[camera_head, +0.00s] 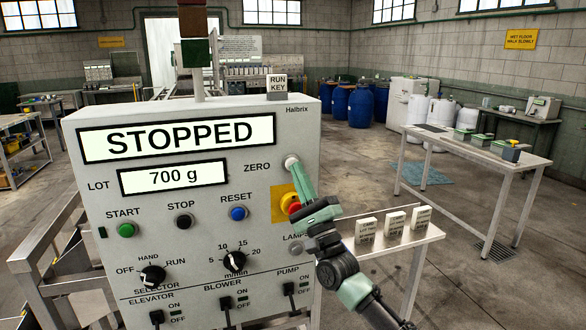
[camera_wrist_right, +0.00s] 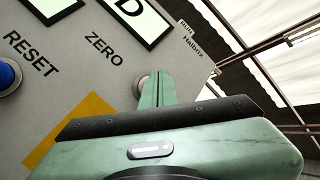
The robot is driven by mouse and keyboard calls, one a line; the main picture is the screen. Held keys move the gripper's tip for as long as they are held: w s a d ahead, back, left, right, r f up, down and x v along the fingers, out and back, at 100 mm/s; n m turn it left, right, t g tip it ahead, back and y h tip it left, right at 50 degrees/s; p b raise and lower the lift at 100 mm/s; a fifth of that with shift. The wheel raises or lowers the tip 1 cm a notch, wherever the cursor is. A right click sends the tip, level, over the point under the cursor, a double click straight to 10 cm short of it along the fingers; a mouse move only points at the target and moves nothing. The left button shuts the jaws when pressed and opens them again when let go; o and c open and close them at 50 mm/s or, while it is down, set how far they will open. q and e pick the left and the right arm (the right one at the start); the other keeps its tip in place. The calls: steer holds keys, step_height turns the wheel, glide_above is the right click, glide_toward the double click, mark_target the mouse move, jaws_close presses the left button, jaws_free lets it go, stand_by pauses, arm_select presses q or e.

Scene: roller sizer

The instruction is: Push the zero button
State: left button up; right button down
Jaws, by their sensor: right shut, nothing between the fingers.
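The grey control panel (camera_head: 100,180) fills the left and middle of the head view. Its displays read "STOPPED" and "700 g". The zero button (camera_head: 291,161) is a pale round button right of the ZERO label, partly hidden by my right gripper. In the right wrist view the zero button (camera_wrist_right: 140,88) shows as a grey round edge beside the fingers. My right gripper (camera_head: 298,168) is shut and empty, its fingertips at the button. I cannot tell whether they touch it or press it in. My left gripper is not in view.
A red emergency knob on a yellow plate (camera_head: 281,204) sits just below the fingers, partly covered. The blue reset button (camera_head: 238,213) is to the left. A small table with white cards (camera_head: 396,222) stands to the right, and a longer table (camera_head: 480,158) stands behind it.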

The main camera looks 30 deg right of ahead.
steer(key=shift+w, duration=0.15)
steer(key=shift+w+d+b, duration=0.15)
steer(key=shift+w+b, duration=0.3)
steer(key=shift+b, duration=0.1)
stand_by(0.6)
stand_by(0.4)
steer(key=shift+s+a+p, duration=0.2)
steer(key=shift+s+p, duration=0.25)
steer(key=shift+s, duration=0.45)
steer(key=shift+s, duration=0.1)
steer(key=s+p, duration=0.1)
steer(key=s, duration=0.1)
steer(key=s+a+p, duration=0.1)
steer(key=s, duration=0.1)
steer(key=shift+s+a, duration=0.1)
steer(key=shift+s, duration=0.25)
